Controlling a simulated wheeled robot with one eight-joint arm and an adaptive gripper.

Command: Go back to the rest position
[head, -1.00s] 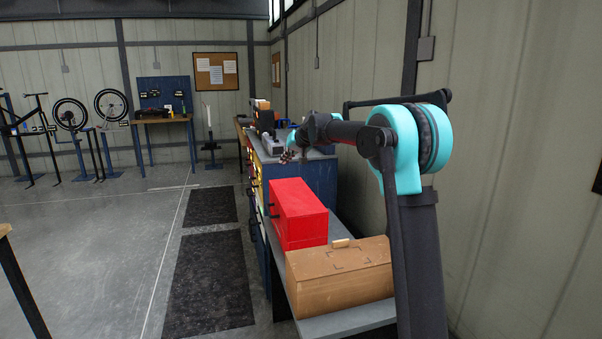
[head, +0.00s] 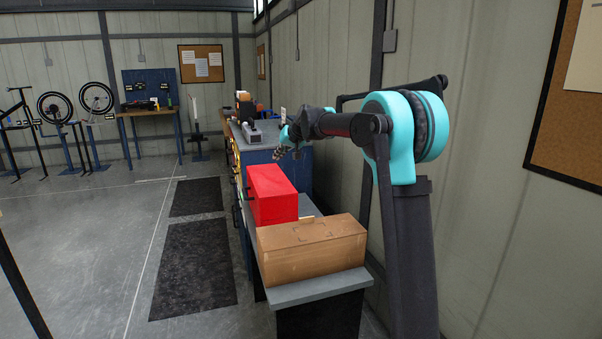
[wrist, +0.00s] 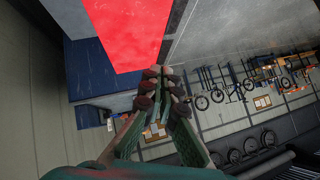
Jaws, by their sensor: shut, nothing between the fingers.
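My gripper (head: 282,151) is at the end of my arm in the head view, small and partly dark against the blue cabinet. It is in the air beyond the red box and above its level in the picture. The wrist view shows the fingers (wrist: 164,86) with their tips close together and nothing held between them. My arm reaches forward and to the left from its turquoise joint, close to the right wall.
A red box (head: 269,190) and a brown wooden box (head: 312,247) stand on a grey bench (head: 320,290) ahead. A blue cabinet (head: 262,157) is behind them. Dark mats (head: 195,270) lie on the open floor to the left. A corkboard (head: 565,120) hangs on the right wall.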

